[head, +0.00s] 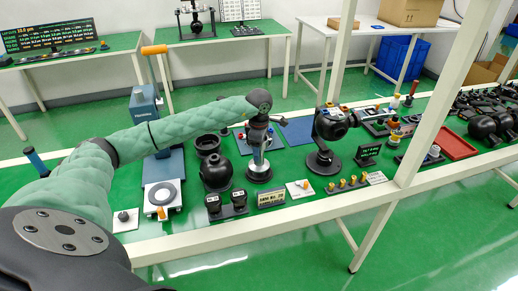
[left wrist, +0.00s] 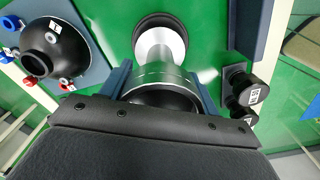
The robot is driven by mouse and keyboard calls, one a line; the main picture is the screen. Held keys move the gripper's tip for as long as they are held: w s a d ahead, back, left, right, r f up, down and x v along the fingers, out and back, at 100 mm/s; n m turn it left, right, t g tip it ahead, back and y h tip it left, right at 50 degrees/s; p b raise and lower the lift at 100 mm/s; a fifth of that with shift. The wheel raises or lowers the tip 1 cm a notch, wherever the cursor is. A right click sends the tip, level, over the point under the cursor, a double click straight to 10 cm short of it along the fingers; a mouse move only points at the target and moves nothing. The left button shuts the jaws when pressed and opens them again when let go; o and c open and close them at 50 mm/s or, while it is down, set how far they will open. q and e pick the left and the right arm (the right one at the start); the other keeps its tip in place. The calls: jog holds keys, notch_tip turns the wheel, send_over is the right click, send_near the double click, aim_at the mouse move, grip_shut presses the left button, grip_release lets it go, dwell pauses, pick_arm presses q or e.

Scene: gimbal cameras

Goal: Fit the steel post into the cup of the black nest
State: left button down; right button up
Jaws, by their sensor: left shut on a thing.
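My left gripper (head: 259,138) reaches down from above at the middle of the green bench. In the left wrist view its two blue-grey fingers (left wrist: 163,88) are shut on the steel post (left wrist: 165,72), a bright cylinder with a dark near end. The post also shows in the head view (head: 258,156), roughly upright. Directly below it is a round black base (head: 259,174), which I take for the black nest; its rim shows in the left wrist view (left wrist: 138,25). The post hides the cup, so I cannot tell how deep it sits. My right gripper is not in view.
Two black labelled cylinders (head: 226,205) stand in front, and a black round housing (head: 216,175) is close on the left. A black camera ball (head: 331,124) stands on its base to the right. A white rail (head: 300,216) runs along the front edge.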

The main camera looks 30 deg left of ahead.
pick_arm(q)
jog(key=shift+b, duration=0.35)
dwell(0.6)
jog(key=shift+f+b, duration=0.9)
jog(key=shift+f, duration=0.25)
jog(key=shift+c, duration=1.4)
grip_release()
notch_tip(320, 180, up, 6)
jog(key=shift+r+b, duration=0.15)
jog(key=shift+b, duration=0.9)
jog(key=shift+r, duration=0.75)
